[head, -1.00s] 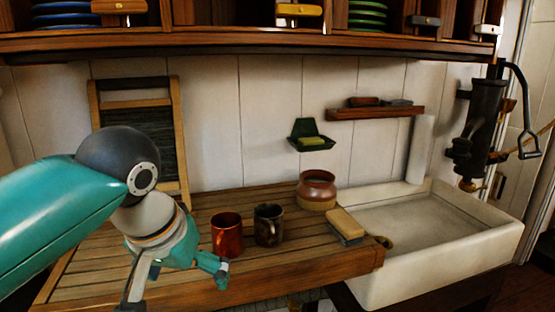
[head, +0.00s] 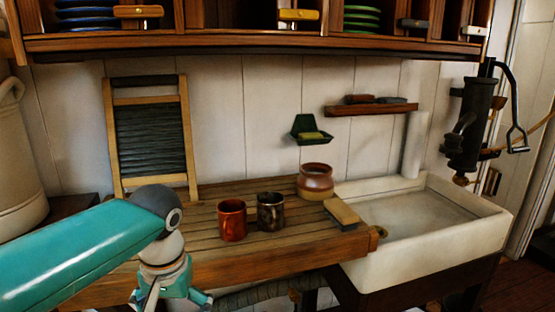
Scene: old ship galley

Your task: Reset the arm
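My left arm comes in from the left, and its gripper (head: 172,298) hangs low in front of the wooden draining board (head: 295,245), at the bottom edge of the head view. Its fingers are spread apart with nothing seen between them; the tips are partly cut off by the frame. My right gripper is not in view.
A red mug (head: 232,221) and a dark mug (head: 271,212) stand on the board, with a brown pot (head: 315,182) and a brush (head: 342,213) near the white sink (head: 425,240). A washboard (head: 152,140) leans on the wall. A shelf (head: 250,45) overhangs.

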